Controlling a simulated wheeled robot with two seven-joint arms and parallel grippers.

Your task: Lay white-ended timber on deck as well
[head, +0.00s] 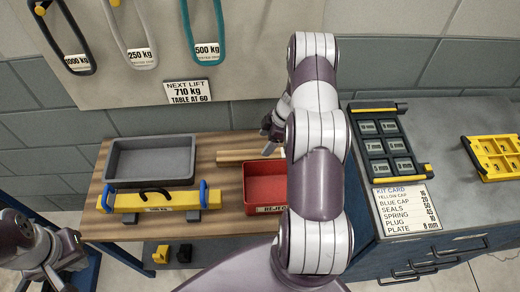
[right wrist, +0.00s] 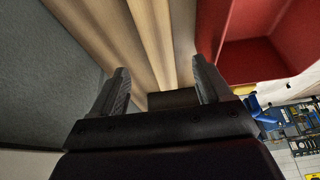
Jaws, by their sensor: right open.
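Pale timber (head: 237,156) lies on the wooden bench top, behind the red bin. My right gripper (head: 272,128) is above the back of the bench near the timber. In the right wrist view the right gripper (right wrist: 160,88) is open, with pale lengths of timber (right wrist: 150,40) running between and beyond its fingers; I see no grip on them. My left gripper (head: 62,262) is low at the left, away from the bench; its fingers are unclear. I cannot identify the deck.
A grey tray (head: 150,182) stands left on the bench (head: 228,190), with a yellow lifting beam (head: 160,201) before it. A red bin (head: 250,207) is close to the right gripper. A dark rack (head: 385,180) and yellow tray (head: 496,153) lie on the right cabinet.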

